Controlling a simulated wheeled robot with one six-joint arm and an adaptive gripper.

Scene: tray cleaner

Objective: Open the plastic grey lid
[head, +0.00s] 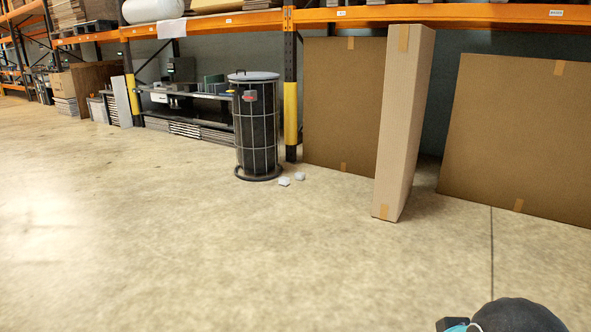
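The grey lid (254,76) lies flat on top of a tall round bin and looks closed. The bin (256,135) has a dark liner inside a wire cage, with a small red and dark tag near its top. It stands upright on the floor, left of the yellow post guard. My gripper's fingers do not show. A dark rounded part with a teal edge at the bottom right looks like part of my own arm, well apart from the bin.
A tall carton (403,125) and large flat cardboard sheets stand to the right. Orange shelving (226,26) runs behind. The concrete floor (170,240) in front is clear.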

